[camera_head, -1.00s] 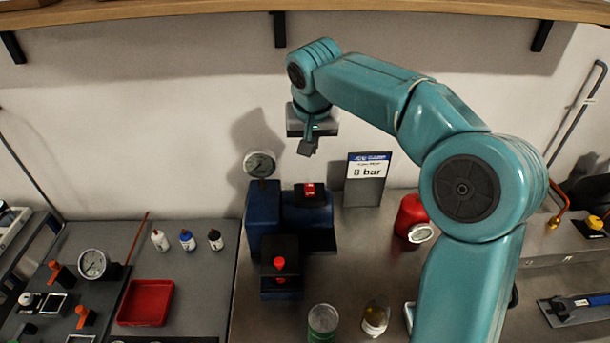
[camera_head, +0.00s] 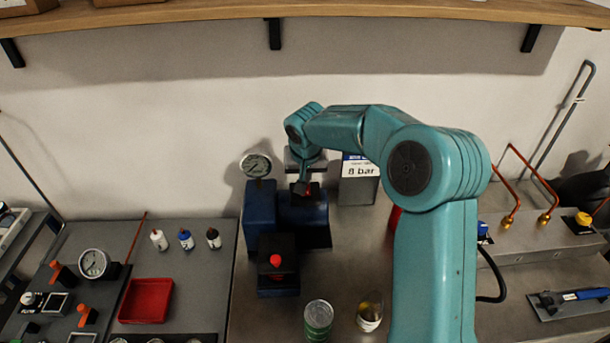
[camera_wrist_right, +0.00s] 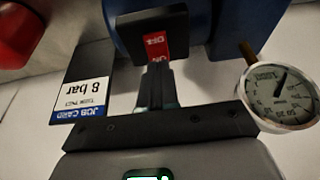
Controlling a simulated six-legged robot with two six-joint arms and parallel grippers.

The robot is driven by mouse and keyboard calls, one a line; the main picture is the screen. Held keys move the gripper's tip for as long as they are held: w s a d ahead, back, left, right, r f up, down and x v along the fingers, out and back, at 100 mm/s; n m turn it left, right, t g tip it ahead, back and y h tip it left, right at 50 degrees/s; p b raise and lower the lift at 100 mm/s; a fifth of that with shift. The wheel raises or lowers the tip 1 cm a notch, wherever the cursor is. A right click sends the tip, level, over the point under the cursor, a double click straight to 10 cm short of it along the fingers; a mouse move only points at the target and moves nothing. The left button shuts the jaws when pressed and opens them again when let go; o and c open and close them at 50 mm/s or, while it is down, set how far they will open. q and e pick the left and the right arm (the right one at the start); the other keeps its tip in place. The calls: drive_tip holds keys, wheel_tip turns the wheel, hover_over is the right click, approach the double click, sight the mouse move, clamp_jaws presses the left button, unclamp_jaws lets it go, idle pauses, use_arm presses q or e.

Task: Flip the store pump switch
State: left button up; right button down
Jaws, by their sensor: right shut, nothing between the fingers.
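The pump switch is a red rocker (camera_wrist_right: 155,46) in a black housing (camera_wrist_right: 180,30) on the blue pump unit (camera_head: 260,215). Part of a white label shows on the rocker in the right wrist view. My right gripper (camera_head: 305,186) is over the switch with its fingers shut and nothing between them. In the right wrist view the fingertips (camera_wrist_right: 156,72) overlap the lower edge of the red rocker. I cannot tell whether they touch it. In the head view the gripper hides most of the switch. My left gripper is not in view.
A pressure gauge (camera_head: 256,165) stands on the unit, left of my gripper. A job card reading 8 bar (camera_head: 360,170) stands close on the right. A red knob (camera_head: 276,261) sits in front. A green can (camera_head: 318,317) and a jar (camera_head: 370,312) stand nearer me.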

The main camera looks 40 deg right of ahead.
drive_tip(key=shift+s+f, duration=0.1)
drive_tip(key=shift+f, duration=0.3)
drive_tip(key=shift+w+f, duration=0.2)
drive_tip(key=shift+w, duration=0.05)
drive_tip(key=shift+s, duration=0.1)
drive_tip(key=shift+f+b, duration=0.2)
drive_tip(key=shift+b, duration=0.15)
drive_tip(key=shift+d+f+b, duration=0.1)
drive_tip(key=shift+f+b, duration=0.2)
drive_tip(key=shift+b, duration=0.35)
drive_tip(key=shift+r+p, duration=0.3)
drive_tip(key=shift+p, duration=0.1)
drive_tip(key=shift+s+f+b, duration=0.1)
drive_tip(key=shift+f+b, duration=0.2)
drive_tip(key=shift+b, duration=0.05)
drive_tip(key=shift+s+a+b, duration=0.45)
drive_tip(key=shift+a+b, duration=0.05)
drive_tip(key=shift+a, duration=0.05)
